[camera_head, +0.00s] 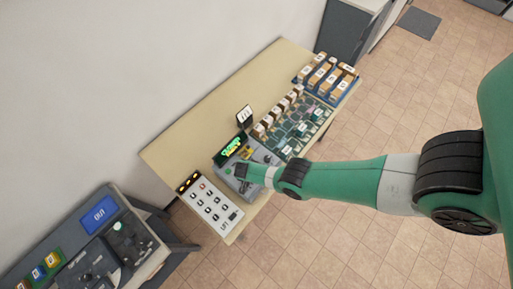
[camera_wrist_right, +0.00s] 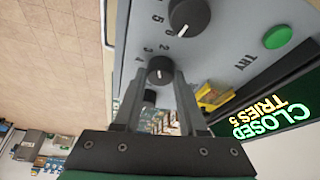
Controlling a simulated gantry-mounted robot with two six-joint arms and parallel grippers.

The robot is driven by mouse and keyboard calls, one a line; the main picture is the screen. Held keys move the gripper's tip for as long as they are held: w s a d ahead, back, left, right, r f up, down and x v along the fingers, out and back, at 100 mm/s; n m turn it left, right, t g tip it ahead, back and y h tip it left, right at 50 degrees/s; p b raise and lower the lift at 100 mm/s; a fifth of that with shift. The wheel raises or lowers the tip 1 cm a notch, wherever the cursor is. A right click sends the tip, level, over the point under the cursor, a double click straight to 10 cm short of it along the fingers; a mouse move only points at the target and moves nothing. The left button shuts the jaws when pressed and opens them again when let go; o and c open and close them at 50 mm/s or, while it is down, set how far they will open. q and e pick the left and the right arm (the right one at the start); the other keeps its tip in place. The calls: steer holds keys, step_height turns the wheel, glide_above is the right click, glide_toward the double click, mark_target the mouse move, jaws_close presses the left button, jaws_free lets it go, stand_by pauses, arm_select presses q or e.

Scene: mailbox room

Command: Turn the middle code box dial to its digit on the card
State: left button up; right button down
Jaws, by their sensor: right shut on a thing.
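The grey code box (camera_head: 228,163) sits on the table with a lit green display; in the right wrist view the display (camera_wrist_right: 262,118) reads CLOSED, TRIES 5. A white pointer mark shows on that dial. My left gripper is not in view.
A green TRY button (camera_wrist_right: 278,37) is beside the dials. Another desk (camera_head: 150,262) stands at lower left.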

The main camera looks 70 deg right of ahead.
steer(key=shift+w+m+g+b, duration=0.1)
steer(key=shift+m+g+b, duration=0.5)
steer(key=shift+m, duration=0.6)
steer(key=shift+c, duration=2.3)
jaws_free()
